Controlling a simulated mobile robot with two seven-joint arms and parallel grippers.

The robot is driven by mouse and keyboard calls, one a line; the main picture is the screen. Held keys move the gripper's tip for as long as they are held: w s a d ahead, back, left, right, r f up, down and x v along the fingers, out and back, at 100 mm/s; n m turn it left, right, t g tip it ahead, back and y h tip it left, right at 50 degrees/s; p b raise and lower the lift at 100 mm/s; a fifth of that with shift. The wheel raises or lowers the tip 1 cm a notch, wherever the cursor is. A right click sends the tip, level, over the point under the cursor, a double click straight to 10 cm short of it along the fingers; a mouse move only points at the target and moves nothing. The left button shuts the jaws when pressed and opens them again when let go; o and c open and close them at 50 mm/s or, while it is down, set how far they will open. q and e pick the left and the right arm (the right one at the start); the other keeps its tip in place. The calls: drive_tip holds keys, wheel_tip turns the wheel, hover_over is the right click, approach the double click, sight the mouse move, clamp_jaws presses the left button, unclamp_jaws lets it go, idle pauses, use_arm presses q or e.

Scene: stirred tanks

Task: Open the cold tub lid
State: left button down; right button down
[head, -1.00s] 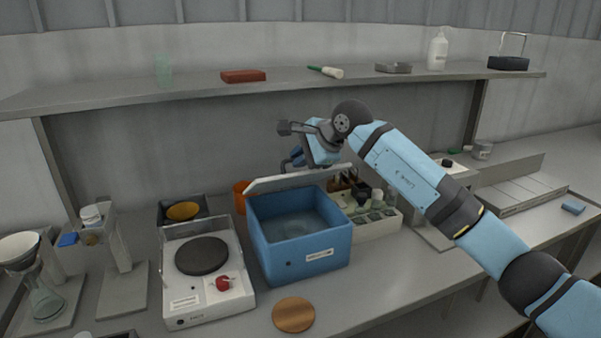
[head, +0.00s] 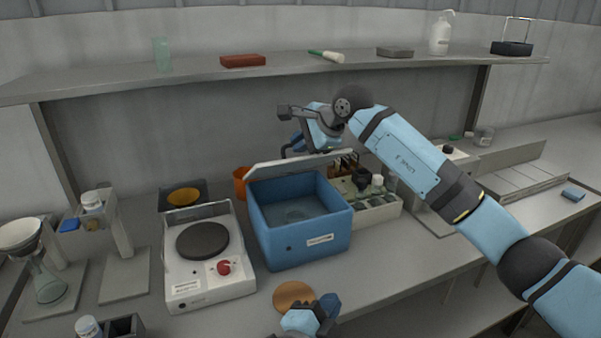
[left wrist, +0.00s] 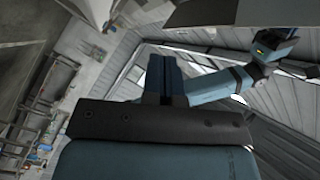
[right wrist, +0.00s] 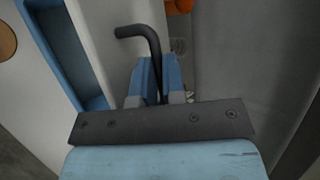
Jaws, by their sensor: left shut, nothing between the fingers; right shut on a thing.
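The cold tub (head: 293,243) is a blue box on the bench, open at the top, with its inside in plain view. Its pale lid (head: 299,166) is raised and tilted up along the back edge. My right gripper (head: 290,150) is behind and above the lid. In the right wrist view, my right gripper (right wrist: 155,78) is shut on the dark bent handle (right wrist: 143,34) of the lid. My left gripper (head: 326,304) is low in the head view, in front of the tub near the cork disc, apart from the tub. In the left wrist view its fingers (left wrist: 161,72) are together and empty.
A hotplate (head: 207,260) stands left of the tub, and a cork disc (head: 292,296) lies in front. A rack of bottles (head: 372,210) is close on the right, an orange cup (head: 241,183) behind. A shelf (head: 270,66) runs above.

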sight(295, 163)
use_arm(q)
drive_tip(key=w+r+m+t+y, duration=0.4)
drive_tip(key=w+r+m+y, duration=0.4)
drive_tip(key=r+m+y, duration=0.55)
drive_tip(key=w+a+r, duration=0.1)
drive_tip(key=w, duration=0.2)
drive_tip(key=w+a+y, duration=0.1)
drive_tip(key=w, duration=0.3)
drive_tip(key=w+a+r+y, duration=0.1)
drive_tip(key=w, duration=0.3)
drive_tip(key=shift+a+r+m+y, duration=0.25)
drive_tip(key=shift+a+r+m, duration=0.05)
drive_tip(key=shift+a+m, duration=0.05)
drive_tip(key=shift+w+a+r, duration=0.1)
drive_tip(key=shift+w+r, duration=0.2)
drive_tip(key=shift+r, duration=0.15)
